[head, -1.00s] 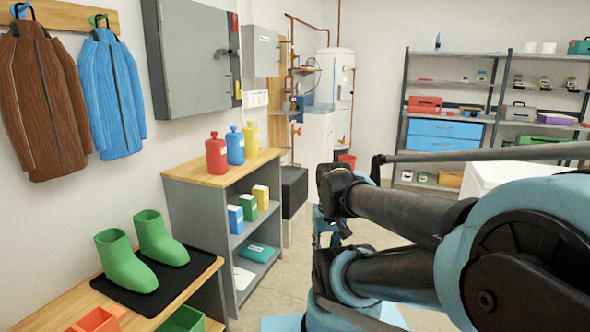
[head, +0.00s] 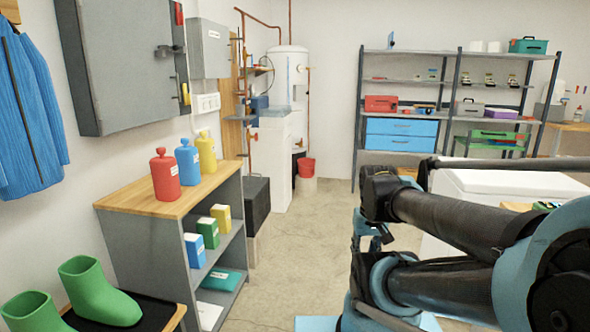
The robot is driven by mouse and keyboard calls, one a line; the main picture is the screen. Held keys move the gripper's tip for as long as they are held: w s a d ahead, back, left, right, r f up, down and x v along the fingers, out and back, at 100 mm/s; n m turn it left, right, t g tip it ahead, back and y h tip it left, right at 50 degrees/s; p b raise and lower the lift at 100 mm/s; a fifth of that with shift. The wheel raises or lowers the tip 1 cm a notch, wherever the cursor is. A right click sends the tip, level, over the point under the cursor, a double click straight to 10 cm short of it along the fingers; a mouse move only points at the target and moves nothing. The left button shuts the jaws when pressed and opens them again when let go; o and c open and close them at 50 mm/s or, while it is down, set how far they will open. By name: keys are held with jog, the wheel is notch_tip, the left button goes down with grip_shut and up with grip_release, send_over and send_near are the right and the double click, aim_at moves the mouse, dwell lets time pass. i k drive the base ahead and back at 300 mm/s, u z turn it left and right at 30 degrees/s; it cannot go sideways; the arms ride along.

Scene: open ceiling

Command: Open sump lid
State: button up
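I cannot make out a sump lid in the head view. My gripper (head: 371,238) hangs at the end of my folded arm, right of the picture's middle, above the floor. It is small and partly hidden by my arm links, so its fingers do not show clearly. I see nothing held in it.
A grey shelf unit (head: 150,240) with bottles and boxes stands at left, beside green boots (head: 98,292). A dark box (head: 257,207), red bucket (head: 306,167) and water heater (head: 289,75) stand beyond. A white chest (head: 500,186) stands at right. The middle floor (head: 300,240) is clear.

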aim_at(252, 186)
jog(key=z, duration=0.25)
jog(key=i, duration=1.1)
jog(key=u, duration=0.6)
jog(key=i, duration=0.75)
jog(key=u, duration=0.5)
